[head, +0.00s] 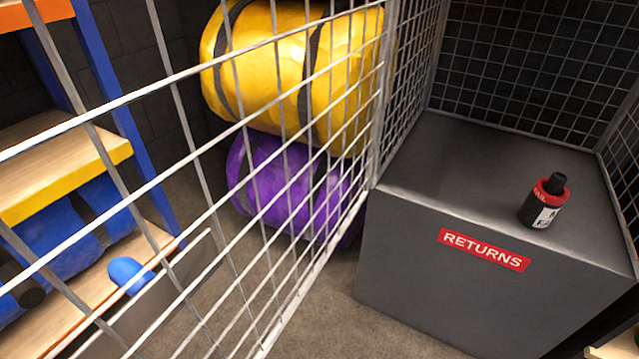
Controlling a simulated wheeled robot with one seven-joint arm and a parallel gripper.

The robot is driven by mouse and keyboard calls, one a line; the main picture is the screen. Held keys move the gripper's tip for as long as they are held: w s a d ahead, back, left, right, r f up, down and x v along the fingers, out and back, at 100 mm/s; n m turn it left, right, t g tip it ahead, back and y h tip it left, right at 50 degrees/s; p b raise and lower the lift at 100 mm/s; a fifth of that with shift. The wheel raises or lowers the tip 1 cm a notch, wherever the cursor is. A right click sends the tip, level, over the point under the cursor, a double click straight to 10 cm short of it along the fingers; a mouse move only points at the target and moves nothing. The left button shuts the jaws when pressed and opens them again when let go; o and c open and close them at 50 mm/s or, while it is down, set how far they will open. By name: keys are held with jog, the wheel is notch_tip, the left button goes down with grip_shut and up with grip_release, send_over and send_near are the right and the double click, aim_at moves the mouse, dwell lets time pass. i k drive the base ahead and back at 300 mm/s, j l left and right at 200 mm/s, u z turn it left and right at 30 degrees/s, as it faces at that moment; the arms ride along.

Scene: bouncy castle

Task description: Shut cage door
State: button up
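The cage door (283,170) is a white wire mesh panel across the left and middle of the head view. Its right edge meets the cage's mesh side wall (408,75) near a pale upright post. The door stands swung out to the left, and the front of the cage above the grey box is open. The door's left end runs out of the picture, and I cannot make out a latch or handle. My gripper is not in view.
A grey box (480,290) with a red RETURNS label fills the cage floor. A black and red bottle (543,202) stands on it. Behind the door are yellow (275,60) and purple (285,185) rolls and a shelf (60,150). Carpet (335,305) is bare before the box.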

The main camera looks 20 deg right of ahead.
aim_at(129, 331)
jog(key=k+j+z, duration=0.1)
jog(key=j, duration=0.25)
jog(key=k+j+z, duration=0.1)
jog(key=j, duration=0.25)
jog(key=k+j+z, duration=0.1)
jog(key=j, duration=0.3)
jog(key=i+j+z, duration=0.1)
jog(key=j, duration=0.25)
jog(key=i+j+z, duration=0.1)
jog(key=j, duration=0.25)
jog(key=i, duration=0.55)
jog(key=k+j+u, duration=0.45)
jog(key=u, duration=0.15)
jog(key=j+u, duration=0.65)
jog(key=j, duration=0.25)
jog(key=i, duration=0.05)
